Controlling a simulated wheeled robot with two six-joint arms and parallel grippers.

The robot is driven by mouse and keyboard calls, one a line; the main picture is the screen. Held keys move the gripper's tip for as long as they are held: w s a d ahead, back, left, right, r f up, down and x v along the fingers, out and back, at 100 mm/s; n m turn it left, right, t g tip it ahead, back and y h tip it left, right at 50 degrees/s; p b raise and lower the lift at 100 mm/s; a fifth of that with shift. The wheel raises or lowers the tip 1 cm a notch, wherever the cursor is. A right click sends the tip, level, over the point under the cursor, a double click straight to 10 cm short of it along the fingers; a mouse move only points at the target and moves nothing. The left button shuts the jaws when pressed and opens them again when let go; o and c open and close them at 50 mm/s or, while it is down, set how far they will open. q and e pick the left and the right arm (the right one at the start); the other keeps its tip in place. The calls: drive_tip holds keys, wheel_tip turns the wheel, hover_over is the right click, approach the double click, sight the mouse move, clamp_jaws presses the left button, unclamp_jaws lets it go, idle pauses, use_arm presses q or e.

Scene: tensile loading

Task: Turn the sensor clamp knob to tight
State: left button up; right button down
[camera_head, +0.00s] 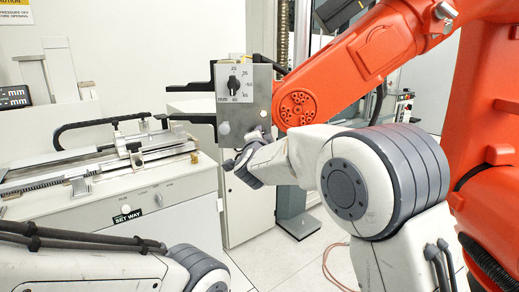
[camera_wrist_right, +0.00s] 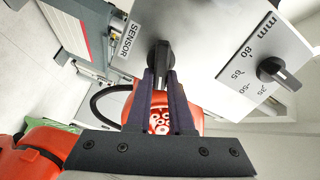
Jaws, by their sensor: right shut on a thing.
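The black sensor clamp knob (camera_wrist_right: 160,54) is in the right wrist view, on a light grey panel beside a label (camera_wrist_right: 127,39) reading SENSOR. My right gripper (camera_wrist_right: 161,76) has its two dark fingers close together, shut on this knob. The fingers hide part of the knob, and I cannot read its setting. In the head view the grey unit (camera_head: 257,110) stands at the middle, and my right wrist (camera_head: 247,163) is just below it. The knob is not clear there. My left arm shows at the bottom left, but its gripper is out of view.
A second black knob (camera_wrist_right: 271,69) sits on a white mm dial plate; it also shows in the head view (camera_head: 234,83). An orange robot arm (camera_head: 362,60) crosses behind and right of my right arm. A bench machine (camera_head: 105,165) stands at the left.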

drive_tip(key=shift+a+f+m+b, duration=0.1)
drive_tip(key=shift+f+m+b, duration=0.1)
drive_tip(key=shift+m+b, duration=1.4)
drive_tip(key=shift+d+f+m+b, duration=0.1)
drive_tip(key=shift+f+m+b, duration=0.15)
drive_tip(key=shift+m+b, duration=1.35)
drive_tip(key=shift+a+f+m+b, duration=0.1)
drive_tip(key=shift+f+m+b, duration=0.1)
drive_tip(key=shift+m+b, duration=1.4)
drive_tip(key=c, duration=0.8)
unclamp_jaws()
drive_tip(key=s+b, duration=0.1)
drive_tip(key=s, duration=0.9)
drive_tip(key=shift+s+a+b, duration=0.2)
drive_tip(key=shift+a+b, duration=0.1)
drive_tip(key=shift+a, duration=0.05)
